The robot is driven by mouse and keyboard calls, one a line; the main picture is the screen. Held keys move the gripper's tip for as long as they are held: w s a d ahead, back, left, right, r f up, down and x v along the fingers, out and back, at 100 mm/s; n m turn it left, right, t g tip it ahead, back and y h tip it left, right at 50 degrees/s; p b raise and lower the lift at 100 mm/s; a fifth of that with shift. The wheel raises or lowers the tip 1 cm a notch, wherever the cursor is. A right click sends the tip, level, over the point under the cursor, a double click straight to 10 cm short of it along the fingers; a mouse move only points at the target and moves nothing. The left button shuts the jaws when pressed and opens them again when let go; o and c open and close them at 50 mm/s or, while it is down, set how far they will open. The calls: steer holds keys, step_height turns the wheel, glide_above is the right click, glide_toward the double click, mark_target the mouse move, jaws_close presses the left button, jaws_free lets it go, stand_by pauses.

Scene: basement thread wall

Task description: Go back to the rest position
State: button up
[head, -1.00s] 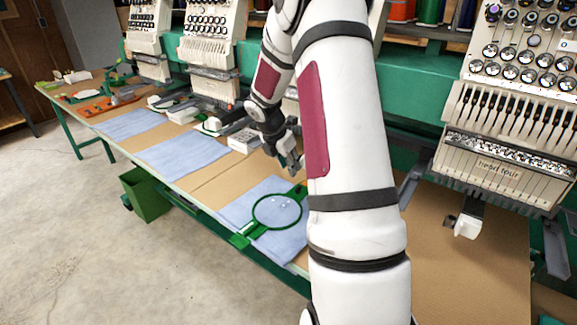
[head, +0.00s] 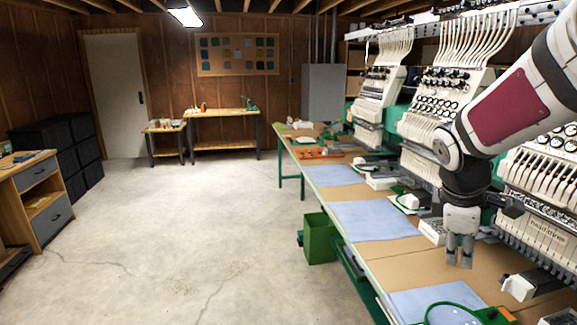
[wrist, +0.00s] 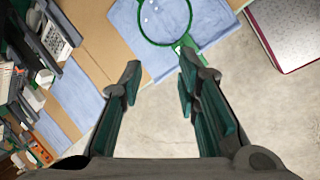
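My gripper (head: 459,250) hangs pointing down above the brown tabletop (head: 418,262), in front of the embroidery machines. In the wrist view my gripper (wrist: 158,75) has its two fingers well apart, with nothing between them. A green embroidery hoop (wrist: 165,42) lies on a blue cloth (wrist: 128,22) beyond the fingertips. The hoop (head: 452,306) also shows in part at the bottom of the head view, apart from my gripper.
Several white embroidery machines (head: 445,100) line the table's right side. Blue cloths (head: 372,220) lie along the table. A green bin (head: 320,238) stands beside it. A drawer cabinet (head: 40,198) and black crates (head: 70,150) are at left. The concrete floor between is clear.

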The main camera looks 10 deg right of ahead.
steer(key=s+a+r+m+t+y, duration=0.1)
steer(key=s+a+r+m+y, duration=0.1)
steer(key=s+a+m, duration=0.3)
steer(key=s+a+r+m+t+y, duration=0.2)
steer(key=s+a+m, duration=0.3)
steer(key=s+a, duration=0.6)
steer(key=a, duration=0.2)
steer(key=shift+s+a+r, duration=0.25)
steer(key=shift+s+a, duration=0.05)
steer(key=shift+a, duration=0.05)
stand_by(0.4)
